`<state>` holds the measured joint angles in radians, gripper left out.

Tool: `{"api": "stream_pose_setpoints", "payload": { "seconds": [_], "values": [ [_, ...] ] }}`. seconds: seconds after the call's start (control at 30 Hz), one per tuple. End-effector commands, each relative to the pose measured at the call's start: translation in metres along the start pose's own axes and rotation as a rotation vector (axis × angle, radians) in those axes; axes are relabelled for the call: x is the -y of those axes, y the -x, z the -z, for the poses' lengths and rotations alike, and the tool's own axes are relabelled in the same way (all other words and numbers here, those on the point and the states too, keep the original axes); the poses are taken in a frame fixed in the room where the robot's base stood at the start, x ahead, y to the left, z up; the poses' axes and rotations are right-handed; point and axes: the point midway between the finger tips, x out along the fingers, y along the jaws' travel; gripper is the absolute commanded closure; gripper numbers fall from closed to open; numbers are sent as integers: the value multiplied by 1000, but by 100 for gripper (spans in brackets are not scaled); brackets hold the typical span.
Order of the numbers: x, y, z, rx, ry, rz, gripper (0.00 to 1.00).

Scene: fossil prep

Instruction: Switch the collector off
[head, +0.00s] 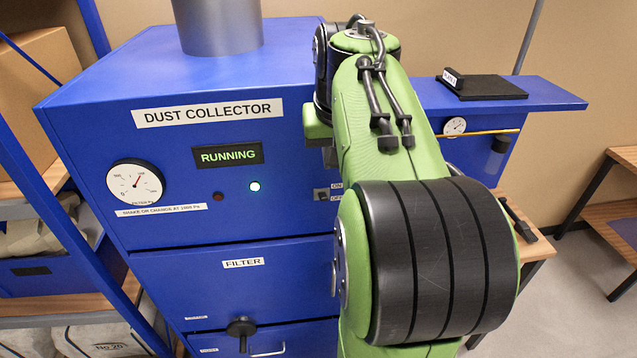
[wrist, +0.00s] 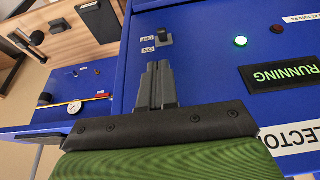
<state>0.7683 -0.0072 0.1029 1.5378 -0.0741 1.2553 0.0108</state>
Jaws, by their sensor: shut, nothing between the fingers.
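The blue dust collector (head: 240,70) has a display (head: 229,155) reading RUNNING and a lit green lamp (head: 254,186). A small dark switch (head: 321,194) sits on its front panel, left of the ON and OFF labels, and close beside my arm. In the wrist view the switch (wrist: 165,39) is just beyond the tips of my gripper (wrist: 155,66), which is shut and empty. The wrist view is turned over, so its labels appear inverted. I cannot tell whether the fingertips touch the switch.
A pressure gauge (head: 135,189) and an unlit red lamp (head: 218,196) are left of the switch. The FILTER drawer (head: 243,290) with a black knob (head: 241,327) is below. A blue side shelf (head: 555,94) with a black pad (head: 485,88) extends to the right.

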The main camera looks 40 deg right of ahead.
Motion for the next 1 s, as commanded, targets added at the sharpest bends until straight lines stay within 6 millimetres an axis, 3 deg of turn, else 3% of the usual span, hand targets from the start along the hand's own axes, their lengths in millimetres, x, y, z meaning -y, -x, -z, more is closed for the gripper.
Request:
{"api": "stream_pose_setpoints", "payload": {
  "seconds": [0.17,0.6,1.0],
  "values": [
    [1,-8,-1,3,1,1,100],
    [1,-90,-1,3,2,1,100],
    [0,-100,0,0,1,0,100]
  ]
}}
